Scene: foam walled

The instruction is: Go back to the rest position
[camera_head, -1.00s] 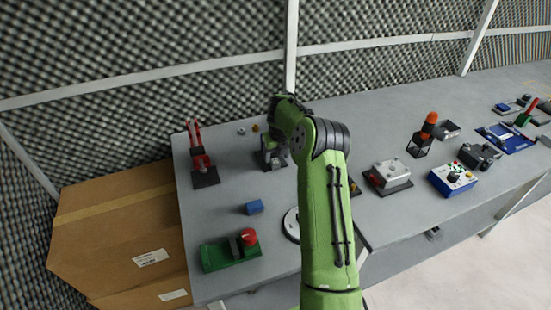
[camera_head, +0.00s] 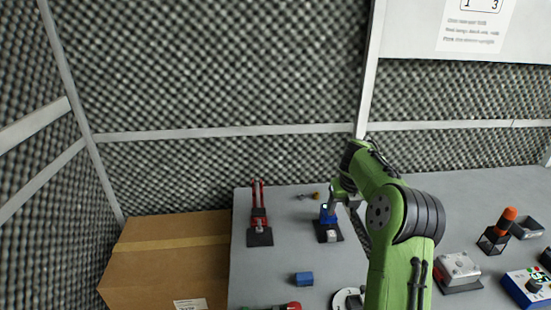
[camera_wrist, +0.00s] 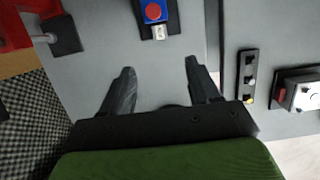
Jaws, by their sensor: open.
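My gripper (camera_wrist: 158,80) shows in the wrist view with its two dark fingers spread apart and nothing between them. It hangs above the grey table (camera_wrist: 110,35). A blue device with a red button (camera_wrist: 154,11) lies beyond the fingertips, apart from them. In the head view my green arm reaches over the table, and its end is near the blue device (camera_head: 327,214) on its dark base. The fingers are not clear in the head view.
A red lever device (camera_head: 259,222) and a blue block (camera_head: 303,279) are on the left of the table. A cardboard box (camera_head: 170,255) stands beside it. An orange-topped device (camera_head: 502,228) and a grey box (camera_head: 459,268) are at the right. Foam walls stand behind.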

